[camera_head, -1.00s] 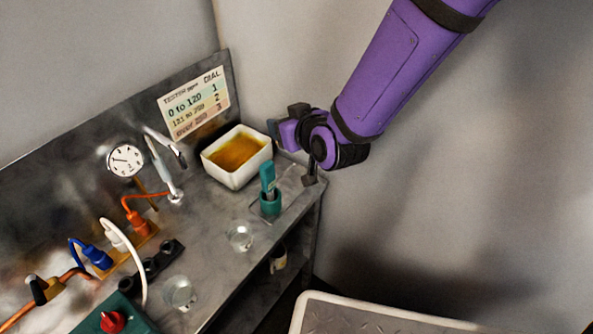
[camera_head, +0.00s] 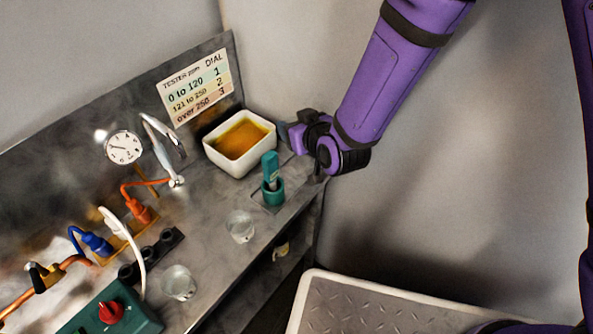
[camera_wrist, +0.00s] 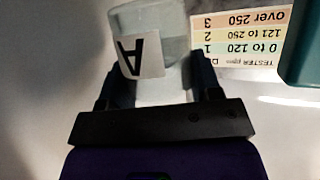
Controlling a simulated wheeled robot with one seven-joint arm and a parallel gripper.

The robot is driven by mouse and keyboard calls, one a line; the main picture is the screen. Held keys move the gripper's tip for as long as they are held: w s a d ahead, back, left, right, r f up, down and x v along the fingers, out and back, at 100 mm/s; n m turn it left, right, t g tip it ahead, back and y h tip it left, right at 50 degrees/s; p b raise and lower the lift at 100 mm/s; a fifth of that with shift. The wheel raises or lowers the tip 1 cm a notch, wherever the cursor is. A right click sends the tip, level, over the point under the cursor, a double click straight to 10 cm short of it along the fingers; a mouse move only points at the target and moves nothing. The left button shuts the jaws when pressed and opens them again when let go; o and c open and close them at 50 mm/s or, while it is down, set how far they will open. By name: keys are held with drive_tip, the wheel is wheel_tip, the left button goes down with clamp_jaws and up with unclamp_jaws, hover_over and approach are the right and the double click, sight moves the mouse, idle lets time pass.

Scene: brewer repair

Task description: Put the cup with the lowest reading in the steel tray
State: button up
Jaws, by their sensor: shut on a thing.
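My gripper (camera_wrist: 156,72) is shut on a clear cup (camera_wrist: 158,20) with a white label marked "A", seen between the fingers in the wrist view. In the head view my gripper (camera_head: 290,136) is at the bench's far right end, beside the white basin; the held cup cannot be made out there. Two other clear cups, one near the tester stand (camera_head: 240,227) and one nearer the front (camera_head: 178,283), are on the bench. The teal tester (camera_head: 270,170) stands upright in its holder; a teal edge (camera_wrist: 305,45) shows in the wrist view.
A white basin (camera_head: 211,151) holds amber liquid. The chart (camera_head: 195,88) lists ppm ranges and dial numbers. A gauge, tap (camera_head: 165,150), coloured plugs and a green box with a red knob (camera_head: 110,312) crowd the left.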

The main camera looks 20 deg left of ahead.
drive_tip(key=shift+f, duration=5.25)
drive_tip(key=o, duration=0.9)
drive_tip(key=shift+f, duration=0.1)
drive_tip(key=shift+o, duration=0.2)
drive_tip(key=shift+s+d+r, duration=0.25)
drive_tip(key=shift+s+r, duration=0.05)
drive_tip(key=v, duration=1.1)
drive_tip(key=shift+s+d+f, duration=0.1)
drive_tip(key=shift+s+d, duration=0.05)
